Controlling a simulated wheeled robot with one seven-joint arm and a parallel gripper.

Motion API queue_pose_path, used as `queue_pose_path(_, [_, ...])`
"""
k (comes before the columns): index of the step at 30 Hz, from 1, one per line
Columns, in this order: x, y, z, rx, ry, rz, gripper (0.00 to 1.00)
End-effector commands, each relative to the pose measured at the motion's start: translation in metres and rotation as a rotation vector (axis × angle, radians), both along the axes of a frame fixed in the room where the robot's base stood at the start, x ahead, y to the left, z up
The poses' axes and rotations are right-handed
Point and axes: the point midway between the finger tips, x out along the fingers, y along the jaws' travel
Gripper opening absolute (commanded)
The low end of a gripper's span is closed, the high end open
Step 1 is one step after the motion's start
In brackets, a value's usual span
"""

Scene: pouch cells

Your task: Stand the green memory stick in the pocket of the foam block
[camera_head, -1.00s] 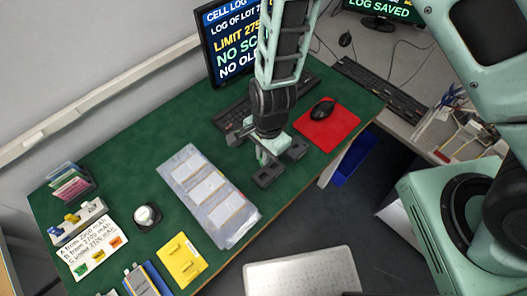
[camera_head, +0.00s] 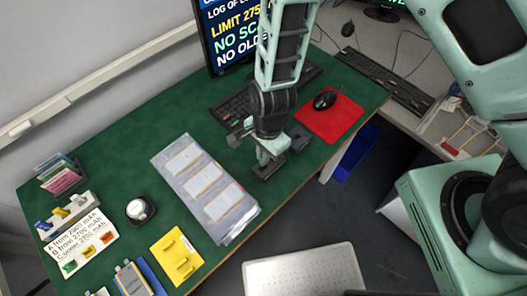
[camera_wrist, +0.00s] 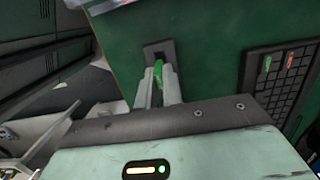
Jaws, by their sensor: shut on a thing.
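My gripper (camera_wrist: 157,82) is shut on the green memory stick (camera_wrist: 158,71), which shows as a narrow green strip between the two pale fingers in the wrist view. The foam block (camera_wrist: 149,47) is a small dark grey block with a darker pocket, just beyond the fingertips on the green table. The stick overlaps the block's near side in the picture; I cannot tell whether it touches or enters the pocket. In the head view my gripper (camera_head: 270,158) is low over the table, near its right edge, and the arm hides the stick.
A keyboard (camera_wrist: 284,82) lies right of the block in the wrist view. In the head view, a red mat (camera_head: 330,124) with a black mouse (camera_head: 325,99) lies right of my gripper. Bagged cells (camera_head: 187,179) lie left. The green table's (camera_head: 120,145) back-left area is clear.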

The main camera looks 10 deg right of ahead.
Motion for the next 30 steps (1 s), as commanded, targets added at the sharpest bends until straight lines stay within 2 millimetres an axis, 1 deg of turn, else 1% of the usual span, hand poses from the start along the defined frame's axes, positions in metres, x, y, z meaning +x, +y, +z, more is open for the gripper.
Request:
queue_pose_path(1, [0.000, 0.000, -0.006, 0.000, 0.000, 0.000, 0.00])
queue_pose_path(15, [0.000, 0.000, -0.031, 0.000, 0.000, -0.001, 0.00])
queue_pose_path(21, [0.000, 0.000, -0.035, 0.000, 0.000, 0.000, 0.00])
queue_pose_path(29, [0.000, 0.000, -0.035, 0.000, 0.000, 0.000, 0.00])
queue_pose_path(30, [0.000, 0.000, -0.035, 0.000, 0.000, 0.001, 0.16])
